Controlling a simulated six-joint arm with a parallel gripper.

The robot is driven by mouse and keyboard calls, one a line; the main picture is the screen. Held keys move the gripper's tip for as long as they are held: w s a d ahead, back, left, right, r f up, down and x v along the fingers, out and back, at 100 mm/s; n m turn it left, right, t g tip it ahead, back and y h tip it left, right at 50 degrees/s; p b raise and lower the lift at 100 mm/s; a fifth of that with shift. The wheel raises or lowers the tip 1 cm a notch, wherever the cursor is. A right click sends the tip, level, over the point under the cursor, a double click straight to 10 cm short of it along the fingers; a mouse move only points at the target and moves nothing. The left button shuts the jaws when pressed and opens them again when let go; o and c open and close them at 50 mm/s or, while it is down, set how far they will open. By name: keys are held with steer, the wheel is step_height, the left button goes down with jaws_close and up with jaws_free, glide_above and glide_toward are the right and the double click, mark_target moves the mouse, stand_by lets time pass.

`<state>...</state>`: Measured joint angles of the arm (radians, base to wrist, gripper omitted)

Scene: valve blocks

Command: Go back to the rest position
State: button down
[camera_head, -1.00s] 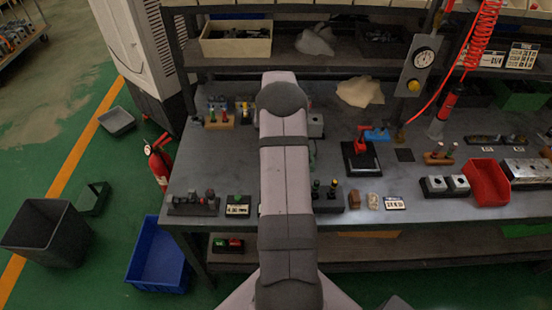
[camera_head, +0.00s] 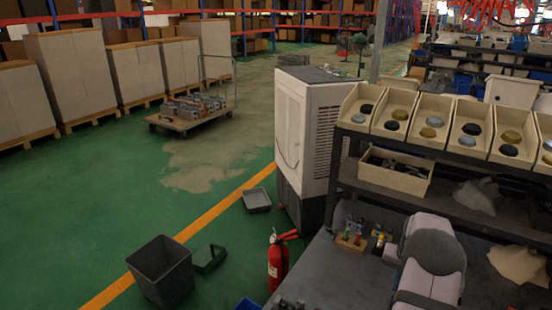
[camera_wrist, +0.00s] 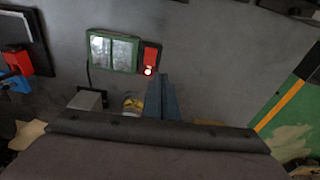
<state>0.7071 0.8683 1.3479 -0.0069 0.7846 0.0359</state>
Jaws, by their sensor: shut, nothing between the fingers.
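My gripper (camera_wrist: 161,98) shows in the wrist view as two dark blue-grey fingers close together, with nothing between them. It is over the grey bench top (camera_wrist: 215,60). Beyond the fingertips, a green-framed box with two pale windows (camera_wrist: 113,50) stands beside a red switch block (camera_wrist: 151,56) with a small bright light. In the head view, my arm fills the lower right over the bench and the gripper is hidden or out of frame.
A small grey box (camera_wrist: 88,101) and red and blue parts (camera_wrist: 14,72) lie left in the wrist view. In the head view, a shelf of bins (camera_head: 402,172) rises behind the bench. A fire extinguisher (camera_head: 278,262) and black bin (camera_head: 162,272) stand on the green floor.

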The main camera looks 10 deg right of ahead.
steer(key=s+a+r+n, duration=0.2)
steer(key=a+r, duration=0.2)
steer(key=a, duration=0.7)
steer(key=s+a+r+n, duration=0.1)
steer(key=a+r+n, duration=0.15)
steer(key=a, duration=0.85)
steer(key=s+a+r+n+g+y, duration=0.15)
steer(key=s+a+n, duration=0.25)
steer(key=s+a, duration=1.15)
step_height(320, 180, down, 45)
steer(key=s+d+b, duration=0.1)
steer(key=b, duration=4.4)
steer(key=shift+d, duration=0.35)
steer(key=shift+r+h, duration=0.1)
steer(key=shift+h, duration=0.15)
